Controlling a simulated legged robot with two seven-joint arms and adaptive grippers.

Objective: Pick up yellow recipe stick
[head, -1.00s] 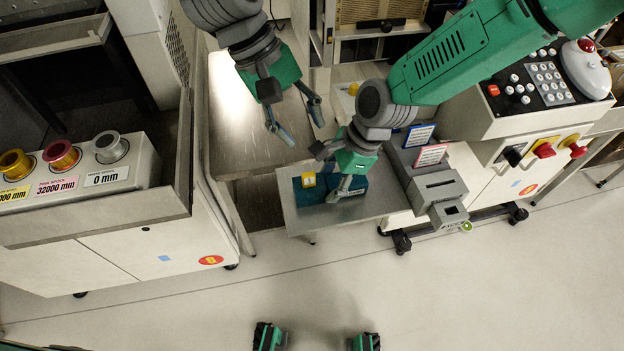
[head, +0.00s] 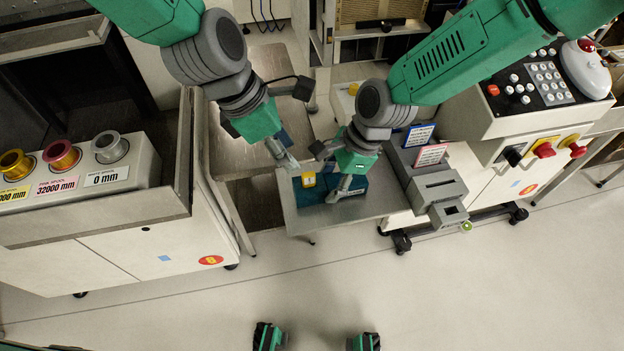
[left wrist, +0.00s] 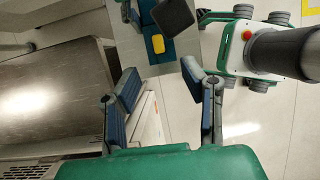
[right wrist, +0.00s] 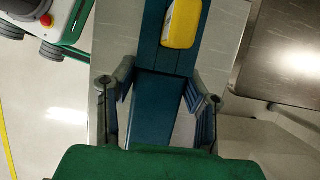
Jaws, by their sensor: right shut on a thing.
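The yellow recipe stick (head: 308,180) sits in a dark blue holder (head: 352,187) on the small grey shelf. The stick also shows in the left wrist view (left wrist: 158,44), above and between the fingers, and in the right wrist view (right wrist: 182,24). My left gripper (head: 285,156) is open and empty, a little behind and left of the stick in the head view and apart from it. My right gripper (head: 343,188) is shut on the blue holder, which shows between its fingers in the right wrist view (right wrist: 158,105). The stick's lower part is hidden in the holder.
The grey shelf (head: 290,205) has a bare left edge. A grey slotted block (head: 440,188) with blue and red labelled cards stands at its right. A spool cabinet (head: 110,255) is at the left, and a keypad console (head: 540,95) at the right.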

